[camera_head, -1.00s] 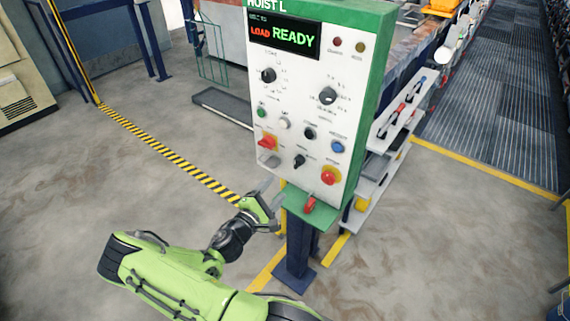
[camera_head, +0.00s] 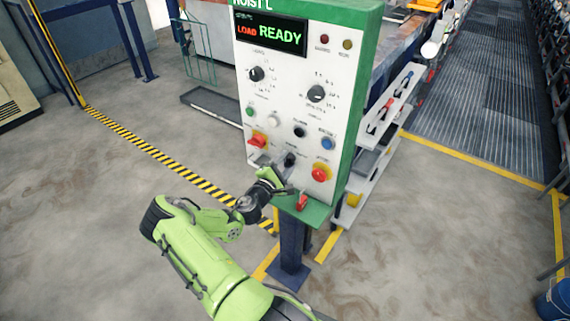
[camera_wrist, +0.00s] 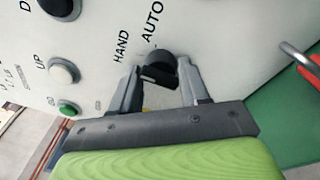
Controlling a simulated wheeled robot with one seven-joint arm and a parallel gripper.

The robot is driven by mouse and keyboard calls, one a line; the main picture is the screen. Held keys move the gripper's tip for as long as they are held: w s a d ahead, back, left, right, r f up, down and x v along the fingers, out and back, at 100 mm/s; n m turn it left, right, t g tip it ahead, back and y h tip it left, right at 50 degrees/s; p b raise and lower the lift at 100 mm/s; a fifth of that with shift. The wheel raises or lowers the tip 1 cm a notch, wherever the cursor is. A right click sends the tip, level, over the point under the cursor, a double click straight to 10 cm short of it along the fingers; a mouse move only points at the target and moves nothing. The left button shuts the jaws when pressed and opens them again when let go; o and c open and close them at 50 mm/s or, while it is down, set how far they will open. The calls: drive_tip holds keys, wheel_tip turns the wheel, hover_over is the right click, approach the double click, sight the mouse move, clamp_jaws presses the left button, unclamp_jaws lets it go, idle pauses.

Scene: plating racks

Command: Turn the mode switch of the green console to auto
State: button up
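The green console (camera_head: 366,60) has a white front panel, and its display reads LOAD READY. The mode switch is a small black knob (camera_wrist: 158,64) low on the panel, with HAND and AUTO printed beside it in the wrist view. In the head view the knob (camera_head: 290,159) is partly hidden by my gripper (camera_head: 273,166). In the wrist view my gripper (camera_wrist: 160,72) has its fingers apart, one on each side of the knob. I cannot tell whether they touch it. Which label the knob points to is unclear.
A red padlock-like part (camera_head: 302,203) is on the green ledge below.

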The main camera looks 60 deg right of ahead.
drive_tip(key=shift+f, duration=0.1)
drive_tip(key=c, duration=0.5)
drive_tip(key=shift+f+m+b, duration=0.1)
drive_tip(key=shift+m+b, duration=0.2)
drive_tip(key=shift+b, duration=0.05)
drive_tip(key=m+b, duration=0.2)
drive_tip(key=b, duration=0.1)
drive_tip(key=shift+f+m, duration=0.25)
drive_tip(key=shift+m, duration=0.15)
drive_tip(key=m+b, duration=0.3)
drive_tip(key=b, duration=0.1)
drive_tip(key=shift+f+m+h, duration=0.1)
drive_tip(key=shift+m+h, duration=0.2)
drive_tip(key=shift+m, duration=0.1)
drive_tip(key=m+b, duration=0.3)
drive_tip(key=b, duration=0.2)
drive_tip(key=shift+w+m+g, duration=0.1)
drive_tip(key=shift+m+g, duration=0.2)
drive_tip(key=shift+m, duration=0.1)
drive_tip(key=shift+r+m+b, duration=0.2)
drive_tip(key=shift+m+b, duration=0.6)
drive_tip(key=shift+b, duration=0.1)
drive_tip(key=shift+r, duration=0.1)
drive_tip(key=o, duration=0.9)
drive_tip(key=shift+r, duration=0.15)
